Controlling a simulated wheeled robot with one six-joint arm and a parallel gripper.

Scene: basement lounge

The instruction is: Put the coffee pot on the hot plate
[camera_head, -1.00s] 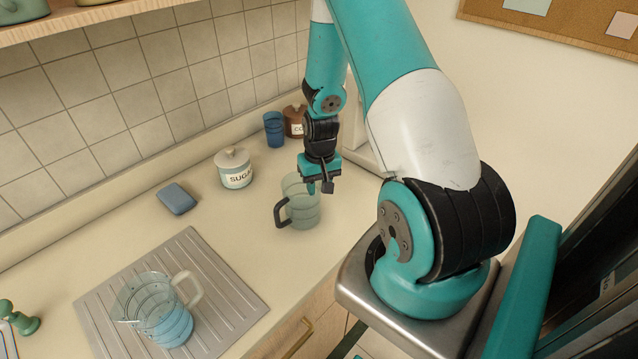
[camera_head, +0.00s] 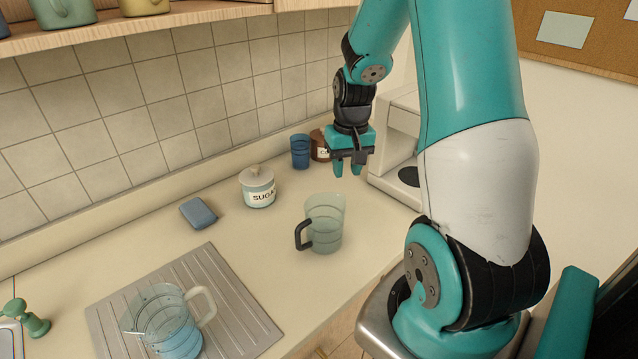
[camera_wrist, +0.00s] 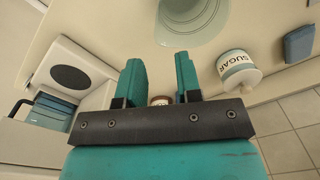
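The coffee pot (camera_head: 326,225), clear greenish glass with a dark handle at its left, stands upright on the counter. In the wrist view its glass (camera_wrist: 195,18) shows at the top edge, partly cut off. The hot plate (camera_head: 409,176) is a dark round disc at the base of the white coffee machine, partly hidden by my arm; it shows whole and bare in the wrist view (camera_wrist: 70,77). My gripper (camera_head: 348,170) hangs above and beyond the pot, left of the machine. Its fingers (camera_wrist: 158,78) are apart with nothing held between them.
A sugar jar (camera_head: 258,187), blue cup (camera_head: 300,152) and brown canister (camera_head: 320,146) stand near the tiled wall. A blue sponge (camera_head: 198,213) lies left. A pitcher with blue liquid (camera_head: 172,325) stands on the ribbed drainer (camera_head: 240,312). A shelf (camera_head: 150,20) hangs above.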

